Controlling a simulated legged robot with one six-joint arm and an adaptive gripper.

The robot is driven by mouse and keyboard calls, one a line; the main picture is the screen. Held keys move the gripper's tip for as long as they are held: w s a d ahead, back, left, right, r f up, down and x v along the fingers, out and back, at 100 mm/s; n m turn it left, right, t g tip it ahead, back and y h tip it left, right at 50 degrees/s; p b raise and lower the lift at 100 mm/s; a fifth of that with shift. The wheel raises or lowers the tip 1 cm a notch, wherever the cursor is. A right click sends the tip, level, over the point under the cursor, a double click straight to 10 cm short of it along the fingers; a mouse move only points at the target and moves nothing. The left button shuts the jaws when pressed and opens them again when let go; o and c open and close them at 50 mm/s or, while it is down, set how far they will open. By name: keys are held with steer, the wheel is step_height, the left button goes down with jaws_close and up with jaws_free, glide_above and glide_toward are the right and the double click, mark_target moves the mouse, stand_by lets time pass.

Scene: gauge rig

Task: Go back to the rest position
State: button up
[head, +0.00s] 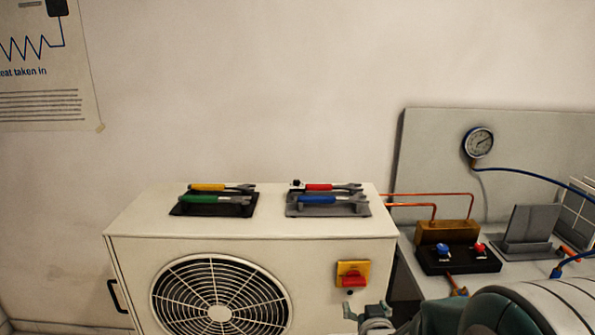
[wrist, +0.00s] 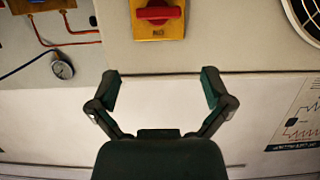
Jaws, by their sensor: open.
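My gripper (wrist: 160,92) is open and empty in the wrist view, with its two fingers spread apart. Beyond the fingertips, in the upper part of that view, is the red rotary switch (wrist: 157,13) on its yellow plate, apart from the fingers. In the head view the same switch (head: 353,282) sits on the front of the white outdoor unit (head: 250,240). Part of my arm shows at the lower right of the head view. The gripper's fingertips cannot be made out clearly there.
On the unit, wrenches with yellow and green handles (head: 212,199) lie on a black holder, and red and blue ones (head: 320,200) on a grey holder. To the right are a gauge (head: 479,142), copper pipes and a valve block (head: 447,232) with blue and red knobs.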

steer(key=s+r+g, duration=0.4)
steer(key=s+r, duration=0.1)
steer(key=s, duration=0.7)
steer(key=s+r+g, duration=0.5)
steer(key=s, duration=0.7)
steer(key=shift+s+r, duration=0.25)
steer(key=shift+r, duration=0.1)
